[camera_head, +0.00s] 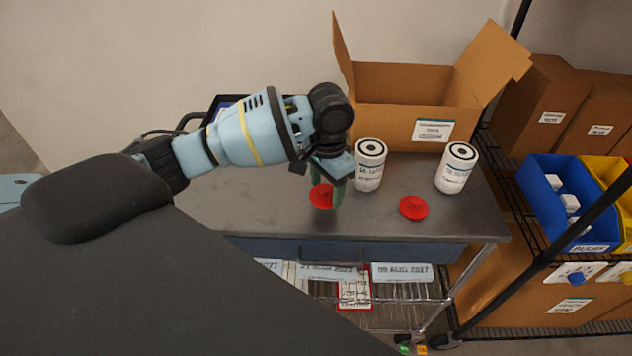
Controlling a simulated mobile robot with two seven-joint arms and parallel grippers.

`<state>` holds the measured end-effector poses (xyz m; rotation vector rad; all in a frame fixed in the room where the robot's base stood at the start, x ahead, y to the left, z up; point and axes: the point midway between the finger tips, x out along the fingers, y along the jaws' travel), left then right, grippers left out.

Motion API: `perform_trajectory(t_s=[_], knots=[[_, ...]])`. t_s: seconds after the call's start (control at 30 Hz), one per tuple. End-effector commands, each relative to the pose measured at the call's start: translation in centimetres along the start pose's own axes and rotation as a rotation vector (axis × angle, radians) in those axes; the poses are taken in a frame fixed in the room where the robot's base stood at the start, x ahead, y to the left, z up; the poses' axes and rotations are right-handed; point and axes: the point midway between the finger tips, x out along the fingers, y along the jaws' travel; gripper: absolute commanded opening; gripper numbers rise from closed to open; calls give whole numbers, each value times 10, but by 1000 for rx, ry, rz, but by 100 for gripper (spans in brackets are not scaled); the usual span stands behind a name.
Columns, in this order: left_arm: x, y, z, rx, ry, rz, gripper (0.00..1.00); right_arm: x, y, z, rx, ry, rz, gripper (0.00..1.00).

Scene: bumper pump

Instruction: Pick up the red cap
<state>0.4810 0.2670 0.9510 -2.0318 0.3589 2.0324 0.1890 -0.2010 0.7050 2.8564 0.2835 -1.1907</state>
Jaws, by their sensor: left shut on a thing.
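A red cap (321,196) is held between the green fingers of my left gripper (328,194), near the front edge of the grey table (270,212). The gripper is shut on it. I cannot tell for sure whether this cap is clear of the table top. A second red cap (413,207) lies flat on the table to the right of the gripper. My right gripper is not in view.
Two white oil filters stand on the table, one (369,166) just right of my left gripper, one (456,168) farther right. An open cardboard box (400,112) stands behind them.

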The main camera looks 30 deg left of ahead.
Motion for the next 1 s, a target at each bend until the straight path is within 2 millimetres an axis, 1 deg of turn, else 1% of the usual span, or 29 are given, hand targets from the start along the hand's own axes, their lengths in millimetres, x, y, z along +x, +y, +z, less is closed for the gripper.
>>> perform_trajectory(t_s=[0.03, 0.2, 0.3, 0.4, 0.5, 0.6, 0.87, 1.0], knots=[[-2, 15, -2, 7, 3, 3, 39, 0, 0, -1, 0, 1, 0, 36], [-6, 60, -7, 5, 3, 2, 39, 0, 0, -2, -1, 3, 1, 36], [-8, 82, -10, 5, 2, 2, 39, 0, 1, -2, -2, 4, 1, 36], [-10, 100, -12, 2, 2, 1, 39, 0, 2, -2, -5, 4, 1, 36], [-11, 112, -13, 1, 1, 1, 39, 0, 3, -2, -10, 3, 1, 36], [-12, 121, -14, 0, 1, 1, 39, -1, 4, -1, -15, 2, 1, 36], [-12, 126, -14, 0, 1, -1, 39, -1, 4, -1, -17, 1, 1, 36], [-17, 132, -16, 45, 2, -1, 39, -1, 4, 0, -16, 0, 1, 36]])
